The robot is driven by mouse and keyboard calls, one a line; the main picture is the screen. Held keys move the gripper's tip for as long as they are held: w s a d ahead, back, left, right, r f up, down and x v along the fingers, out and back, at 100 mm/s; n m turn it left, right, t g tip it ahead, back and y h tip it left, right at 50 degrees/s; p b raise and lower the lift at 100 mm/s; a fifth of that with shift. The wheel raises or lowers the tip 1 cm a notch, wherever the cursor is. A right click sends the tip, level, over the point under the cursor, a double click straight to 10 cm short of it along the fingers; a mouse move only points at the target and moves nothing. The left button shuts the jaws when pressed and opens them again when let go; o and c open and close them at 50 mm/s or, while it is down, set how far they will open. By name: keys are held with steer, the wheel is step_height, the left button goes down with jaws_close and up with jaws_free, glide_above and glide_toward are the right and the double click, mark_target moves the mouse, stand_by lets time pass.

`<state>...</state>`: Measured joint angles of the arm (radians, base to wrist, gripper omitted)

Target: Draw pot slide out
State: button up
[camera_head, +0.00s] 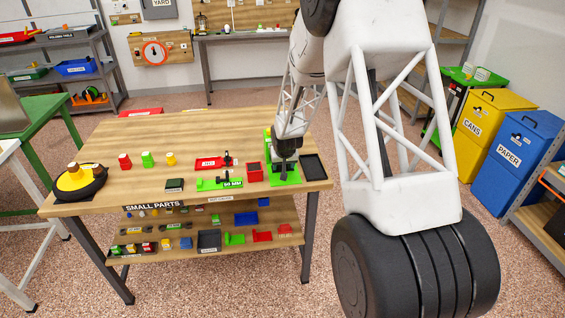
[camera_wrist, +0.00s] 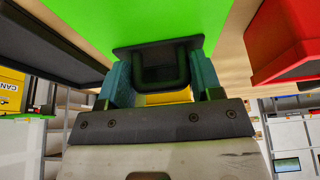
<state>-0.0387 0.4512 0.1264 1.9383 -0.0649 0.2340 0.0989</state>
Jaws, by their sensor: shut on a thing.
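A green fixture (camera_head: 285,175) stands at the right end of the wooden workbench. My gripper (camera_head: 286,158) reaches down to it from above and hides part of it. In the wrist view, the fixture's green face (camera_wrist: 140,18) carries a black U-shaped handle (camera_wrist: 160,64) on a dark plate. My gripper (camera_wrist: 163,74) has its two teal fingers on either side of this handle and is shut on it. No label reading pot slide is legible, and the far side of the fixture is hidden.
A red bin (camera_head: 254,172) stands just left of the green fixture, and a dark tray (camera_head: 314,167) lies just right of it. A red piece (camera_head: 210,163) and a green piece with a 50 MM label (camera_head: 212,184) lie further left. The workbench (camera_head: 225,203) front edge is close.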

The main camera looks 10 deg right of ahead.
steer(key=s, duration=0.6)
steer(key=shift+s, duration=0.4)
steer(key=o, duration=1.3)
steer(key=shift+r, duration=0.15)
steer(key=v, duration=0.7)
steer(key=shift+s+r, duration=0.15)
steer(key=shift+r, duration=0.1)
steer(key=shift+s+r, duration=0.1)
